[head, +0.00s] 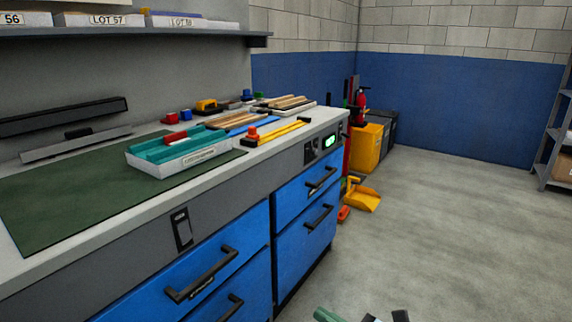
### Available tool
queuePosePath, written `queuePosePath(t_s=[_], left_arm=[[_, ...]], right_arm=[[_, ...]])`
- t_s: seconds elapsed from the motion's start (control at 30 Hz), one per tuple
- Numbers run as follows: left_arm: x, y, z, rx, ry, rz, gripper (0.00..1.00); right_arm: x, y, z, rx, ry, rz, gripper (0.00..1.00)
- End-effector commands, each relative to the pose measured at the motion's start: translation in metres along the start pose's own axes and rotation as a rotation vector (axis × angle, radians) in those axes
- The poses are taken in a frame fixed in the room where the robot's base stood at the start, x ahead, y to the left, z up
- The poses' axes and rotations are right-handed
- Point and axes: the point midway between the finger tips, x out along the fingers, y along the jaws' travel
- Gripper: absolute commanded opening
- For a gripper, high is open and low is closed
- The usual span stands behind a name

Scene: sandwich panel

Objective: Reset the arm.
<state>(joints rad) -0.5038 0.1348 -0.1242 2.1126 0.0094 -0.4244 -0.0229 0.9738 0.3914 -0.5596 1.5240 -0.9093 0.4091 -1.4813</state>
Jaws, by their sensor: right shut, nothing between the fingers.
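My right gripper (385,317) shows only as a small piece at the bottom edge, with dark finger parts and a green part beside it. It is shut and empty, low over the floor in front of the workbench and apart from it. Most of the right arm is out of the picture. My left gripper is not in view.
A workbench (100,238) with blue drawers stands at the left. A white tray (190,166) with teal pieces sits on its green mat (70,203). A yellow bin (367,148) and dustpan (362,199) stand beyond. The floor (460,220) at the right is clear.

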Motion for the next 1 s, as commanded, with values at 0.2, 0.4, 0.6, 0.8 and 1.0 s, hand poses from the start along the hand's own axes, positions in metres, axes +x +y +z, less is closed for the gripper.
queuePosePath(t_s=[0.2,0.4,0.6,0.8,1.0], left_arm=[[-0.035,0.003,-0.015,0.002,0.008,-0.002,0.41],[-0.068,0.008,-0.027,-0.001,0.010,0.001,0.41],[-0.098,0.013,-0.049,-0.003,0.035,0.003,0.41],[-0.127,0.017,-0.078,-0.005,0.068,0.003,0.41],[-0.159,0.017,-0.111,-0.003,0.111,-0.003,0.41]], right_arm=[[-0.032,0.028,-0.001,0.405,-0.050,-0.116,0.00],[-0.080,0.056,-0.012,0.898,-0.128,-0.282,0.00],[-0.136,0.088,-0.026,1.379,-0.237,-0.473,0.00],[-0.198,0.130,-0.032,1.828,-0.396,-0.676,0.00],[-0.260,0.178,-0.023,2.224,-0.622,-0.875,0.00]])
